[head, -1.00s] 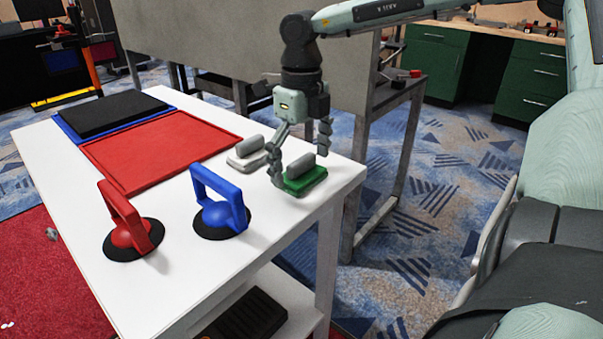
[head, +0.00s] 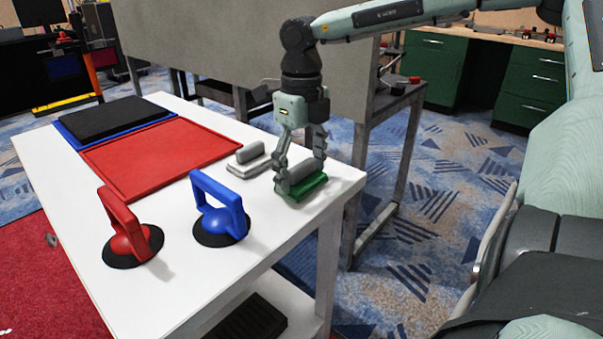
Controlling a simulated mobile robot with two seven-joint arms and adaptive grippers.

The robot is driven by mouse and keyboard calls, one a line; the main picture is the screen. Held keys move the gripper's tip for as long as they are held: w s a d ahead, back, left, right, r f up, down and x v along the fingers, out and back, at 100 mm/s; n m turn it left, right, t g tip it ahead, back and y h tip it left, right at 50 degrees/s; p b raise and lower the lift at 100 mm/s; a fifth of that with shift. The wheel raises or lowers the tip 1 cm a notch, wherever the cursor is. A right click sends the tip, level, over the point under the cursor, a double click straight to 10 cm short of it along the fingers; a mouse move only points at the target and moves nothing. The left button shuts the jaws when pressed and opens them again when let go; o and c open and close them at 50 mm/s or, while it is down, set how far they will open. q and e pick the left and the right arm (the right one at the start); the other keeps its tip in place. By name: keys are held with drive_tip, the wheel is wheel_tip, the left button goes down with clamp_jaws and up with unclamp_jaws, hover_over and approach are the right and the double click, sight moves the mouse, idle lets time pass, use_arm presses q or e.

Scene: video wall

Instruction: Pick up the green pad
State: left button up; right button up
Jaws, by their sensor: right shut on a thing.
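The green pad (head: 306,188) has a green base and a grey rounded handle on top. It is at the right end of the white table (head: 185,268). My right gripper (head: 299,172) points down over it, with its fingers shut on the pad's grey handle. The pad looks to be at or very near the table surface; I cannot tell whether it touches. My left gripper is not in view.
A white pad with a grey handle (head: 249,155) lies close to the left. A blue suction lifter (head: 221,215) and a red one (head: 127,235) stand in front. A red tray (head: 160,155) and a black panel on a blue tray (head: 103,117) lie behind. A grey panel (head: 230,50) stands beyond.

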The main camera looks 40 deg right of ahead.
sight(300, 163)
drive_tip(key=r, duration=0.4)
drive_tip(key=shift+w+r, duration=0.1)
drive_tip(key=shift+w, duration=0.1)
drive_tip(key=w+r, duration=0.6)
drive_tip(key=w, duration=0.5)
drive_tip(key=shift+w+a+r, duration=0.15)
drive_tip(key=shift+a+r, duration=0.1)
drive_tip(key=shift+a, duration=0.1)
